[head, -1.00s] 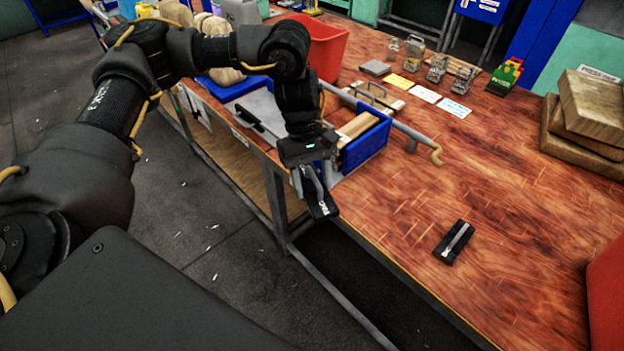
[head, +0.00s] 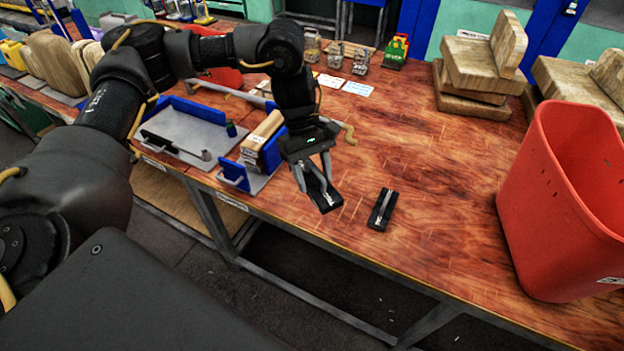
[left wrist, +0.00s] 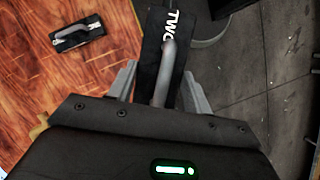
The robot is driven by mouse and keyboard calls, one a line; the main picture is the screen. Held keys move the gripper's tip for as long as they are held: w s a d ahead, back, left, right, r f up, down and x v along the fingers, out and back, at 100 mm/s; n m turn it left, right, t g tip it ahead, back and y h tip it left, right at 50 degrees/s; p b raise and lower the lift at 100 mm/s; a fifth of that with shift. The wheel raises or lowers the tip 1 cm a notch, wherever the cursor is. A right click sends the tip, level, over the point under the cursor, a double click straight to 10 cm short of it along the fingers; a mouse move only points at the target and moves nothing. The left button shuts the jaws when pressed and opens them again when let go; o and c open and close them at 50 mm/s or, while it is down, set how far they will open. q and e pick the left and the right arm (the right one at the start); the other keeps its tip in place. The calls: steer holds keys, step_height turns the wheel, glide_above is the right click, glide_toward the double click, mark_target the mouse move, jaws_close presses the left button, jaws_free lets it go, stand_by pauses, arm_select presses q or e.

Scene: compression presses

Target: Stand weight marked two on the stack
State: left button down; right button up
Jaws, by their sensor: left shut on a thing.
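My left gripper (head: 312,172) is shut on the handle of a black weight (head: 325,195) and holds it near the bench's front edge. In the left wrist view this weight (left wrist: 150,65) reads TWO in white letters. Two stacks of tan slabs stand at the back right: a left stack (head: 478,68) with a slab on edge on top, and a right stack (head: 572,82) partly hidden by a red bin. My right gripper is out of view.
The red bin (head: 550,215) stands at the right of the wooden bench (head: 440,170). A blue-ended tray (head: 187,130) and a blue holder with tan blocks (head: 262,138) are at the left. Small wire-frame items (head: 336,52) and white cards stand behind.

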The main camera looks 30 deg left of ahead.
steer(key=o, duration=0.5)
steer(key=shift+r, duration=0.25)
arm_select(q)
steer(key=w+a+n+t, duration=0.5)
steer(key=w+a+n, duration=0.6)
steer(key=w, duration=0.4)
steer(key=w+a+n+t+y, duration=0.1)
steer(key=w+a+n+y, duration=0.1)
steer(key=a+n, duration=0.5)
steer(key=w+a+f+n+t+y+p, duration=0.1)
steer(key=w+a+n, duration=0.3)
steer(key=a, duration=0.7)
steer(key=n+y, duration=0.1)
steer(key=n, duration=0.1)
steer(key=shift+a+f+n, duration=0.25)
steer(key=shift+n, duration=0.15)
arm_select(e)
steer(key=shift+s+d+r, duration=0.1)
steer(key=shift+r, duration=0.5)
